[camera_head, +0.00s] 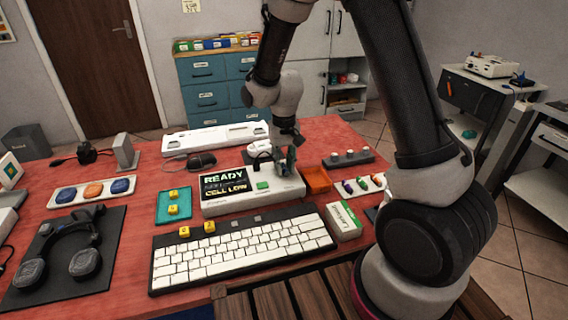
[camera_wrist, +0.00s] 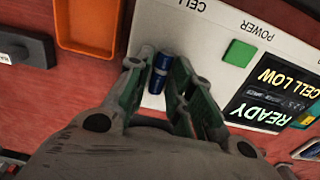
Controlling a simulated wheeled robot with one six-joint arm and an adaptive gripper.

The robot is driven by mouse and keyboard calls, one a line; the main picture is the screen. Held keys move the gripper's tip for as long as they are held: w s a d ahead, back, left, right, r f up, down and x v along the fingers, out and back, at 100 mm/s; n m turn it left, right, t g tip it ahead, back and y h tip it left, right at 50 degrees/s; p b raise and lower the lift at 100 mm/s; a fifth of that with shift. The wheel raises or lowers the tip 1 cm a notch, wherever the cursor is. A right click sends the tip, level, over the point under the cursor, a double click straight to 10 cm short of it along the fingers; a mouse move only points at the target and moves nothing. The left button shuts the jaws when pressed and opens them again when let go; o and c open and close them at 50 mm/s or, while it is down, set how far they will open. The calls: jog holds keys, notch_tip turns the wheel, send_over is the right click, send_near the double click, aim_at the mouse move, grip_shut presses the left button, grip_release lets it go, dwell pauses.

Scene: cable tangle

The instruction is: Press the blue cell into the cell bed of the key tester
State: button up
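The key tester (camera_head: 225,207) is a white box on the red table with a lit screen (camera_head: 224,184) reading READY and CELL LOW, and a green POWER button (camera_wrist: 240,52). My gripper (camera_head: 287,160) is low over the right end of the tester. In the wrist view my gripper (camera_wrist: 160,78) has its two fingers on either side of the blue cell (camera_wrist: 161,68), and they look shut on it. The cell is over the tester's face near the CELL label (camera_wrist: 190,6). The cell bed is hidden beneath the cell and fingers, so I cannot tell whether the cell is seated.
An orange tray (camera_head: 316,179) stands just right of the tester, with a dark strip of knobs (camera_head: 348,158) beyond. A keyboard (camera_head: 240,248) lies in front, a teal pad with yellow keycaps (camera_head: 163,205) to the left, and a green-and-white box (camera_head: 343,221) at front right.

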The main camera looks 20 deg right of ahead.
jog(key=shift+r, duration=0.1)
jog(key=shift+r, duration=1.65)
jog(key=o, duration=0.6)
jog(key=shift+c, duration=0.2)
jog(key=shift+r, duration=2.5)
